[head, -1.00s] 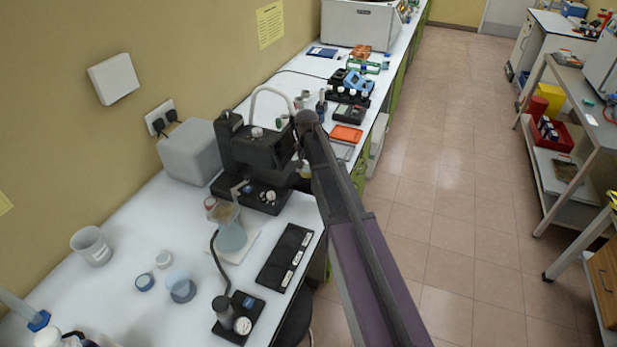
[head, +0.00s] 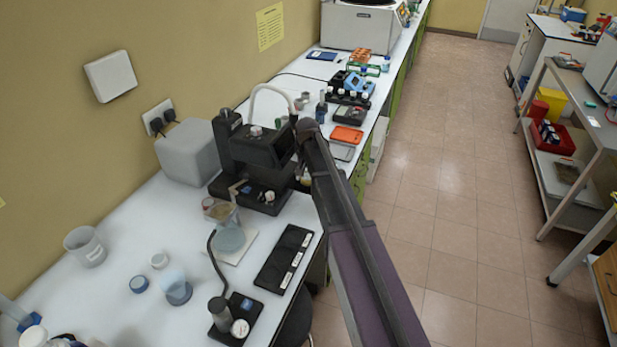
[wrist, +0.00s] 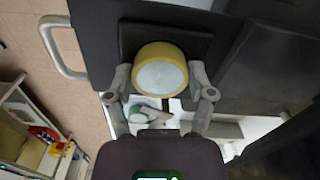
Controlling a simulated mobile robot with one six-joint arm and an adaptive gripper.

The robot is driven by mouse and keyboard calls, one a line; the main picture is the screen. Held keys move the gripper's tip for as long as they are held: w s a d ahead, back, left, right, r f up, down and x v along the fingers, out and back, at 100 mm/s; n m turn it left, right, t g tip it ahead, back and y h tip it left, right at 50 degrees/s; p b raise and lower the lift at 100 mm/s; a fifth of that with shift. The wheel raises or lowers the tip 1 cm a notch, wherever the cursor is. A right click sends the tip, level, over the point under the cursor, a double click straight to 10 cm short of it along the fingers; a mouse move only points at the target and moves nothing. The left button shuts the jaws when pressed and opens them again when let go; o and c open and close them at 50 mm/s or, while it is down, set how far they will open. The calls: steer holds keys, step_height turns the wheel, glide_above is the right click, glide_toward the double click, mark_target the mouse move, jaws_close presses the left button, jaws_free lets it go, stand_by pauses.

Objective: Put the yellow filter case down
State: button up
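The yellow filter case (wrist: 160,70) shows in the wrist view as a round yellow ring with a pale, whitish disc in its middle. It sits between the two grey fingertips of my gripper (wrist: 160,82), which touch or nearly touch its sides; my gripper looks shut on it. A dark square pad (wrist: 198,40) lies just behind the case; I cannot tell whether the case touches it. In the head view my arm and the black bench instrument (head: 262,150) mostly hide the gripper. Only a small pale yellowish bit shows there beside the instrument.
The white bench (head: 125,225) runs along the wall. A black strip (head: 284,258) with white labels, a beaker (head: 86,246), small cups and a black stand (head: 234,318) occupy its near part. Open floor (head: 420,210) lies to the right.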

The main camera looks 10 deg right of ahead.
mark_target(307, 176)
steer(key=shift+o, duration=1.1)
steer(key=shift+r, duration=0.15)
step_height(307, 176, up, 12)
steer(key=p, duration=1.2)
steer(key=s+n, duration=0.4)
steer(key=s, duration=2.2)
steer(key=shift+d, duration=0.2)
